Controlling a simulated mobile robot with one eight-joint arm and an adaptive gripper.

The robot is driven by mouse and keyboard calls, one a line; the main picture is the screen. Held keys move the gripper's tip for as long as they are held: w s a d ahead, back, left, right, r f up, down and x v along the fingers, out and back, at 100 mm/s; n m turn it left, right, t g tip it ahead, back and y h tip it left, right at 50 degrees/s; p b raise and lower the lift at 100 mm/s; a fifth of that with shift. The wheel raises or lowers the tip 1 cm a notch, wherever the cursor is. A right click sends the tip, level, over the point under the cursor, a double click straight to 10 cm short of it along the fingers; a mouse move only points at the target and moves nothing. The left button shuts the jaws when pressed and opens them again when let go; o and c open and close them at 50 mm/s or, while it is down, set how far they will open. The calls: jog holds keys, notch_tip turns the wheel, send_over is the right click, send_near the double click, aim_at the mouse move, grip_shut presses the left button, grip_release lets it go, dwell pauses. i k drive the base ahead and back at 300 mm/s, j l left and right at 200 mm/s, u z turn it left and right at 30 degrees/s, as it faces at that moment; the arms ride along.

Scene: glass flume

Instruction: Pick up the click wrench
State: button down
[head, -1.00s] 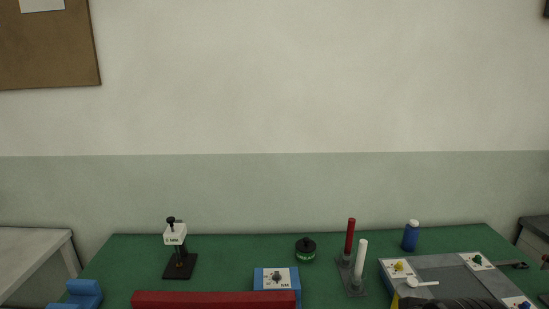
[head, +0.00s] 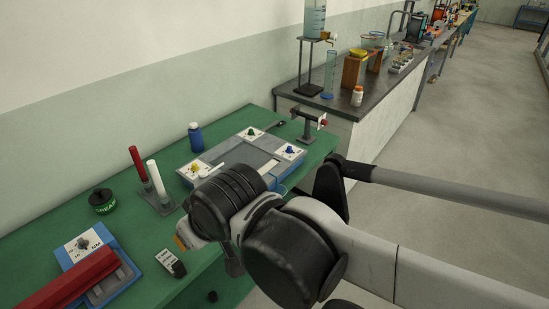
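I cannot pick out the click wrench for certain. A small dark tool-like thing (head: 280,124) lies at the far right of the green table, beyond the grey tray with coloured knobs (head: 243,150); it is too small to identify. A long red bar-shaped thing (head: 72,282) lies over a blue box with a dial (head: 85,243) at the lower left. My arm reaches in from the right over the front of the table. Its end (head: 208,250) is near the table's front edge, and the fingers are mostly hidden by the arm's own links. I see nothing held.
A red and a white rod stand on a small base (head: 161,203). A dark green-banded pot (head: 102,201), a blue bottle (head: 196,137) and a small stand (head: 309,125) are on the table. A small labelled block (head: 169,262) lies near the front edge. A dark-topped bench (head: 345,101) adjoins at right.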

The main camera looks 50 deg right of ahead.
aim_at(296, 112)
jog(key=z, duration=1.7)
